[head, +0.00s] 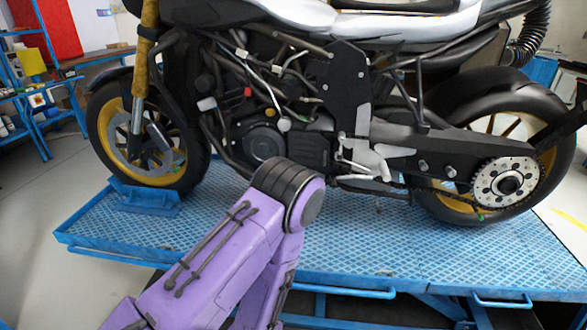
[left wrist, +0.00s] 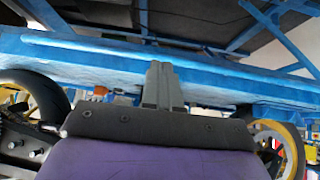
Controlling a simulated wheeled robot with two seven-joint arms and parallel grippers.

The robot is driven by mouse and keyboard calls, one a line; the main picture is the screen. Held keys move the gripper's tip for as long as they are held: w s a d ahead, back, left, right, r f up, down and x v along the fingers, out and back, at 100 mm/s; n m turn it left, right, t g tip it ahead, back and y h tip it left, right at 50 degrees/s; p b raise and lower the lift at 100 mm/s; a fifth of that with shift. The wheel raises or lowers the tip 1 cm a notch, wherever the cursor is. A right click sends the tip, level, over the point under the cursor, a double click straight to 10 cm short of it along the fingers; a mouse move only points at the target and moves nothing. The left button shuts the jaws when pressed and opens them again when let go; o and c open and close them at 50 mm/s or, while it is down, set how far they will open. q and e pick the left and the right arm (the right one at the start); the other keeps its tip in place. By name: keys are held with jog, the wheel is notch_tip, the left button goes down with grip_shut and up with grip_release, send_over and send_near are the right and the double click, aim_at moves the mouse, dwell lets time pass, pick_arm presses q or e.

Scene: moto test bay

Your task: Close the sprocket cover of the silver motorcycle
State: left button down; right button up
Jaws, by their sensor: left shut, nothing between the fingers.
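The silver motorcycle (head: 345,110) stands upright on a blue lift table, side-on in the head view. A light grey part (head: 372,158) low behind the engine, at the front end of the chain, looks like the sprocket cover; I cannot tell how far open it is. My purple left arm crosses the lower middle of the head view, its bend in front of the engine's lower edge; its gripper is out of that view. In the left wrist view, my left gripper (left wrist: 159,72) is shut and empty, with blue table frame behind it. My right gripper is not in view.
The lift table's blue deck (head: 225,215) runs under both wheels, with handles (head: 500,300) along its near edge. The rear sprocket (head: 507,184) and chain lie right. Blue shelves (head: 35,100) stand at the far left. Floor (head: 40,225) is clear left of the table.

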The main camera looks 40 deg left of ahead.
aim_at(308, 151)
pick_arm(q)
jog(key=w+a+r+m+t+b, duration=0.1)
jog(key=w+a+r+t, duration=0.15)
jog(key=w+r, duration=0.5)
jog(key=w+a+r+m+t+b, duration=0.1)
jog(key=w+r+t, duration=0.3)
jog(key=w+r, duration=0.35)
jog(key=w+a+r+t, duration=0.2)
jog(key=w+r+t, duration=0.25)
jog(key=r, duration=0.85)
jog(key=p+x, duration=0.1)
jog(key=x, duration=1.3)
jog(key=shift+a+m+g+y, duration=0.4)
jog(key=shift+a, duration=0.05)
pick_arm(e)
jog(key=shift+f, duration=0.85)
pick_arm(q)
jog(key=shift+w+f, duration=0.15)
